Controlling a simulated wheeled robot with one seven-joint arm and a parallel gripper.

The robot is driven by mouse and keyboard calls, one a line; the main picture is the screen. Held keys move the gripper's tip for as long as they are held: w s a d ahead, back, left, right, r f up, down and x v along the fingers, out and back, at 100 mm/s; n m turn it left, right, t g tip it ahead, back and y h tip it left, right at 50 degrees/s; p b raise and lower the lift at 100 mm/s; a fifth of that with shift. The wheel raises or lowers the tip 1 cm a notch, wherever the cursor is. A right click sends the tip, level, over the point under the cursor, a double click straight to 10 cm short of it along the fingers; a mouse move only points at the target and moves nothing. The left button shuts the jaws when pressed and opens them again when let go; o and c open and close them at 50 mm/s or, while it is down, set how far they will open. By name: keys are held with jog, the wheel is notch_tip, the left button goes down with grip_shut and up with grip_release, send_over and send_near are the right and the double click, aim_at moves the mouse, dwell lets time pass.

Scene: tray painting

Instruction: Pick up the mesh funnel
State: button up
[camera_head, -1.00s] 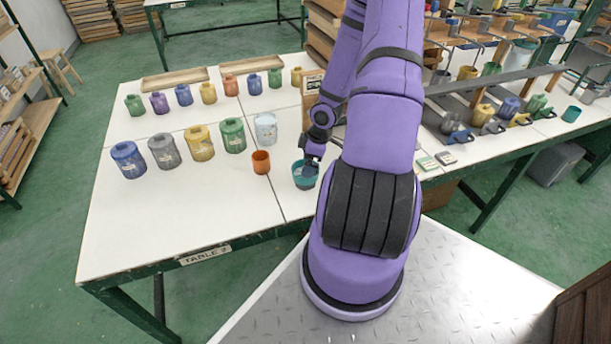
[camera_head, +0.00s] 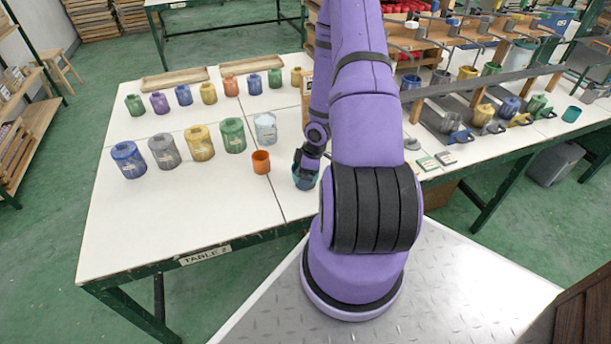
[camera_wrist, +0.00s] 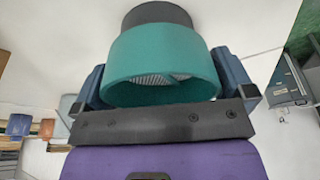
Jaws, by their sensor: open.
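The mesh funnel (camera_wrist: 158,50) fills the middle of the wrist view. It has a wide teal rim with a pale mesh showing inside and a dark grey part (camera_wrist: 157,12) beyond it. My gripper (camera_wrist: 162,75) is open, with one blue finger on each side of the teal rim. I cannot tell whether the fingers touch it. In the head view my gripper (camera_head: 305,162) is down over the teal funnel (camera_head: 305,184) near the table's front edge, and hides its upper part.
An orange cup (camera_head: 261,161) stands just left of the funnel. A pale blue jar (camera_head: 265,128) and several coloured jars stand behind and to the left. Small cards (camera_head: 428,163) lie to the right of my arm. The table's (camera_head: 230,205) front left is clear.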

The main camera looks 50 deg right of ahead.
jog(key=shift+c, duration=0.2)
jog(key=c, duration=0.6)
jog(key=shift+r, duration=0.1)
jog(key=shift+r, duration=1.25)
jog(key=s+d, duration=0.1)
jog(key=s, duration=0.4)
jog(key=s+d+r, duration=0.1)
jog(key=s, duration=0.4)
jog(key=s+d+r, duration=0.1)
jog(key=s+d, duration=0.1)
jog(key=s, duration=0.3)
jog(key=shift+s+r, duration=0.1)
jog(key=shift+s, duration=0.05)
jog(key=shift+s+d, duration=0.1)
jog(key=shift+d, duration=0.1)
